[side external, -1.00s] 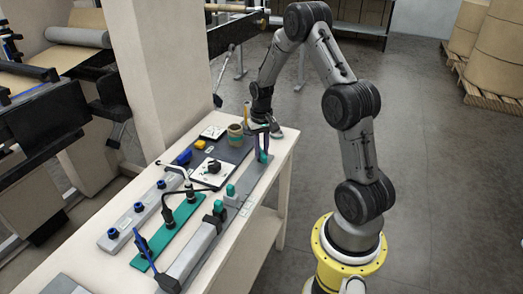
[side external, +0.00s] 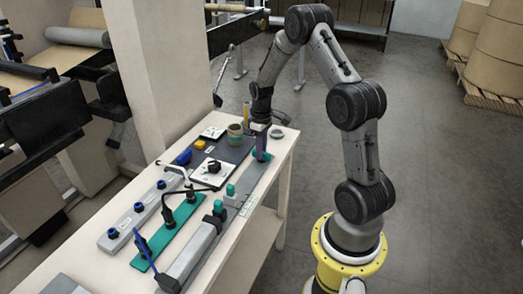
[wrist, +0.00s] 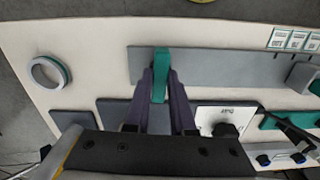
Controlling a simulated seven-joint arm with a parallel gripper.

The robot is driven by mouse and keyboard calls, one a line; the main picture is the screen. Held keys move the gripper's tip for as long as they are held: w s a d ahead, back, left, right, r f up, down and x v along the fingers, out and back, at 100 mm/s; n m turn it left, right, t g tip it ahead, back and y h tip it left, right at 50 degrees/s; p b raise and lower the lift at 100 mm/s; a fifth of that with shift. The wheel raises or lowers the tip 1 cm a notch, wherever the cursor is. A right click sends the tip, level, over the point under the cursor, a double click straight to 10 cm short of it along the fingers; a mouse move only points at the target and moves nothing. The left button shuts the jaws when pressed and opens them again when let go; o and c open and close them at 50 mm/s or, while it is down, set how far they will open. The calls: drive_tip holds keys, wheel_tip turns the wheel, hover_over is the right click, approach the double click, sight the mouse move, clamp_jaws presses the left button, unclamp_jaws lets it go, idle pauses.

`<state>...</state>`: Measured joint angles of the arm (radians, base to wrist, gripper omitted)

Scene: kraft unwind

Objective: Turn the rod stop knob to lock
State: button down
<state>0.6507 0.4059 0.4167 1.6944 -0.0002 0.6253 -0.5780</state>
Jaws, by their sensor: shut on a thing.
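The teal knob (wrist: 161,58), an elongated handle, stands at the end of a long grey rail (wrist: 225,66) and lies across it in the wrist view. My gripper (wrist: 162,84) has its two purple fingers on either side of the knob and is shut on it. In the side view my gripper (side external: 262,143) is low at the far right of the bench, over the rail's end. I see no readable lock mark by the knob.
A ring (wrist: 49,73) lies on the bench near the knob. A white plate with a black knob (side external: 213,168), a brown roll (side external: 235,135), a yellow button (side external: 199,144) and a teal plate (side external: 170,232) stand nearby. A grey block (side external: 190,255) sits along the rail.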

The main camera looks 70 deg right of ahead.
drive_tip(key=shift+r, duration=0.1)
idle(0.4)
drive_tip(key=c, duration=0.8)
unclamp_jaws()
drive_tip(key=shift+o, duration=0.2)
wheel_tip(320, 180, up, 14)
